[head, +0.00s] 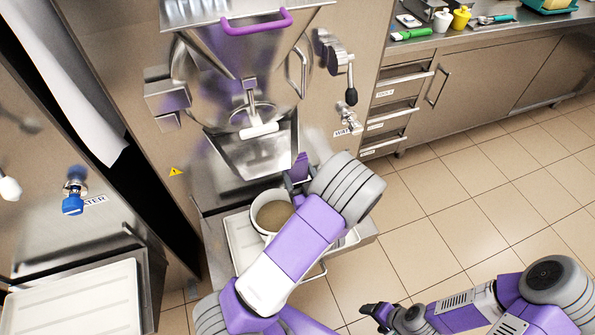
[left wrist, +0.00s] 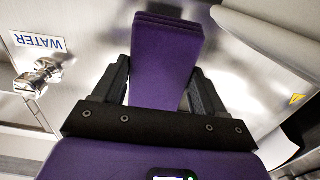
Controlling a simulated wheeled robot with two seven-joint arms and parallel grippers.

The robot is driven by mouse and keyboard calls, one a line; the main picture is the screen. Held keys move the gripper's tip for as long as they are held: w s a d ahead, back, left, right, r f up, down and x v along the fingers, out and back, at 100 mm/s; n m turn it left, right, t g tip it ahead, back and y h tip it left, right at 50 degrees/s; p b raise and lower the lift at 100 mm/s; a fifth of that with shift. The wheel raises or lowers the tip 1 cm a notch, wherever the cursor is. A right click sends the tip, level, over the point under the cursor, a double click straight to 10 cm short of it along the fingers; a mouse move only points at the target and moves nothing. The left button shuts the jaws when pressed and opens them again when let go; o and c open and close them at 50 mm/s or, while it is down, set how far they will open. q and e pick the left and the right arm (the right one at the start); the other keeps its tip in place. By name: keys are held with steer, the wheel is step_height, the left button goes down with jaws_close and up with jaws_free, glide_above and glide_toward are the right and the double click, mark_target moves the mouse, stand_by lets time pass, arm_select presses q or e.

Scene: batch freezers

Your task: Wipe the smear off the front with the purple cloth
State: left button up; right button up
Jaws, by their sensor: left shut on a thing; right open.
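The purple cloth (head: 300,166) is folded and held in my left gripper (head: 296,184), close to the steel front of the batch freezer (head: 140,130), just right of its outlet chute (head: 262,160). In the left wrist view the folded cloth (left wrist: 167,55) stands between the two black fingers, which are shut on it, with the steel front behind. I cannot tell whether the cloth touches the front. My right gripper (head: 377,311) is open and empty, low over the floor.
A white pot (head: 258,218) with brownish contents stands on the tray (head: 238,245) below the chute, beside my left arm. A water tap (head: 347,118) and a black-knobbed lever (head: 351,95) stick out at right. Another machine stands at left. Tiled floor at right is clear.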

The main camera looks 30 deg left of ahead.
arm_select(q)
steer(key=shift+v, duration=1.5)
